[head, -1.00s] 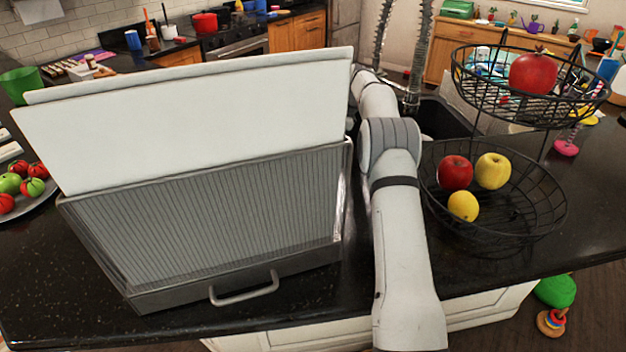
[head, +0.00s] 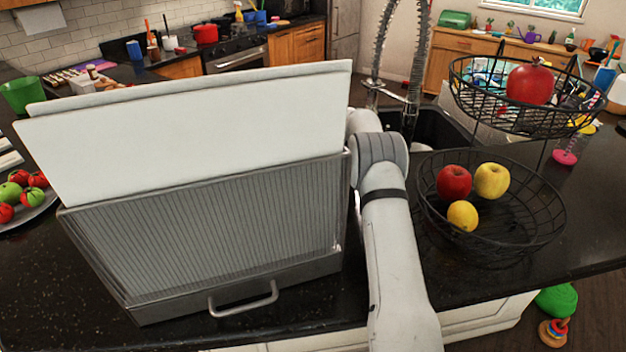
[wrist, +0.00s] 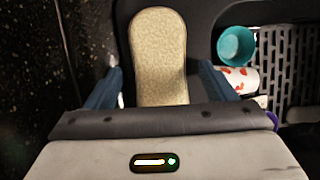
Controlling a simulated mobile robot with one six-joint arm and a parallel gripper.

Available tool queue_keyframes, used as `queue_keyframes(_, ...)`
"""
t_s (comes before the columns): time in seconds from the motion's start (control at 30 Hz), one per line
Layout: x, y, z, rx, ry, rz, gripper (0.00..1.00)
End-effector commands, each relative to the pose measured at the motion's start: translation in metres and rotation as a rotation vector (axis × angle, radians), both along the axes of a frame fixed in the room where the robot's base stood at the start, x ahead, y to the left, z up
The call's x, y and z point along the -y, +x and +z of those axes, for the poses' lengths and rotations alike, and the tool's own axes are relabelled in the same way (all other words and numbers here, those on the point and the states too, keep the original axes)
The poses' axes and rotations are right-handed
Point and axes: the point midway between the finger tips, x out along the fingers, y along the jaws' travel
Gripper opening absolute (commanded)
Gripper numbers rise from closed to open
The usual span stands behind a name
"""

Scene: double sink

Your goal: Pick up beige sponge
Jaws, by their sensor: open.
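The beige sponge (wrist: 158,62) shows in the wrist view at the upper centre, long and rounded at its far end. My gripper (wrist: 165,88) is open, with one blue finger on each side of the sponge's near part. I see gaps between the fingers and the sponge. The height between them is hard to judge. The near end of the sponge is hidden behind the gripper body. In the head view my arm reaches toward the sink (head: 440,130), and neither the gripper nor the sponge shows there.
In the wrist view a teal cup (wrist: 236,45) and a white cup with red marks (wrist: 240,78) lie right of the sponge, beside a slotted rack (wrist: 290,65). In the head view a grey rack with white boards (head: 200,230) stands left of my arm, and a wire fruit basket (head: 520,235) right.

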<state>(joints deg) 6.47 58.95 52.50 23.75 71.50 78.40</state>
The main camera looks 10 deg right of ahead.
Motion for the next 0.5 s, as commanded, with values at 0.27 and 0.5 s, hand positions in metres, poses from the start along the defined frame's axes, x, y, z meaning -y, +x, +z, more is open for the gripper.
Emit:
queue_keyframes(0.27,-0.0004,-0.0001,-0.0006,-0.001,0.000,0.000,0.77)
queue_keyframes(0.5,-0.0006,-0.0002,-0.0035,-0.001,0.000,0.000,0.75)
